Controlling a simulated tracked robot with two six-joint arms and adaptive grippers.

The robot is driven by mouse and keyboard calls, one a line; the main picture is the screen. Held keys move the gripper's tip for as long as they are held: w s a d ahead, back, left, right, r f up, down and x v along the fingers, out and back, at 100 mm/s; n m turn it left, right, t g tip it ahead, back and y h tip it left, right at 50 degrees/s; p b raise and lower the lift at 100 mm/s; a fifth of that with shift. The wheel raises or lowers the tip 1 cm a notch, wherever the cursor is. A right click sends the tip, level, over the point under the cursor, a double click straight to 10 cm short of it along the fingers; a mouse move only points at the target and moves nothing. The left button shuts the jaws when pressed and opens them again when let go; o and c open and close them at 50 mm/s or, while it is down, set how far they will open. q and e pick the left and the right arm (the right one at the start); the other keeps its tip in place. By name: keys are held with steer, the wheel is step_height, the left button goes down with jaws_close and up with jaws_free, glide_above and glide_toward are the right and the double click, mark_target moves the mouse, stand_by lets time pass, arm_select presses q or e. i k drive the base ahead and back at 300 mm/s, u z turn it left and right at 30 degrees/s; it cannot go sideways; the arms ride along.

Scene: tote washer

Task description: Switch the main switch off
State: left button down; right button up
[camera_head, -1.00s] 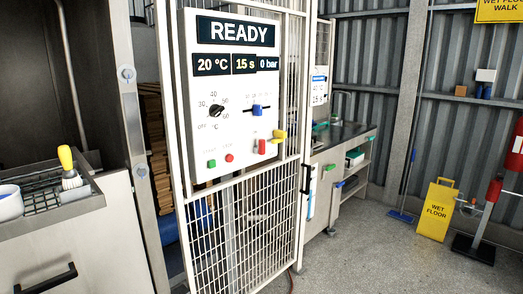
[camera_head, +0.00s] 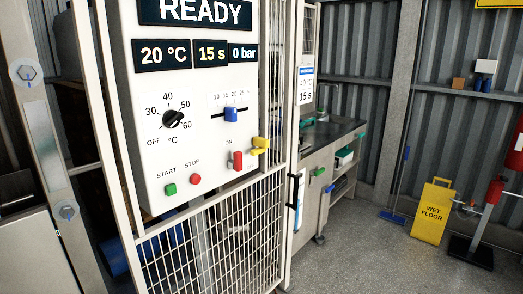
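The white control panel (camera_head: 140,100) hangs on a white mesh cage at the left of the head view. Its display (camera_head: 196,12) reads READY, with smaller displays showing 20 °C, 15 s and 0 bar. A red switch handle (camera_head: 237,160) sits at the lower right of the panel, beside the word ON; other lettering near it is hard to read. A yellow handle (camera_head: 260,145) is just right of it. A black temperature dial (camera_head: 173,119), blue slider (camera_head: 231,114), green START button (camera_head: 170,190) and red STOP button (camera_head: 195,179) are also there. Neither gripper shows.
The cage mesh (camera_head: 215,240) continues below the panel. A bench (camera_head: 335,150) stands behind it to the right. The grey floor (camera_head: 370,260) in front is clear.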

mark_target(236, 165)
steer(key=z, duration=0.25)
steer(key=i, duration=1.05)
steer(key=z, duration=0.25)
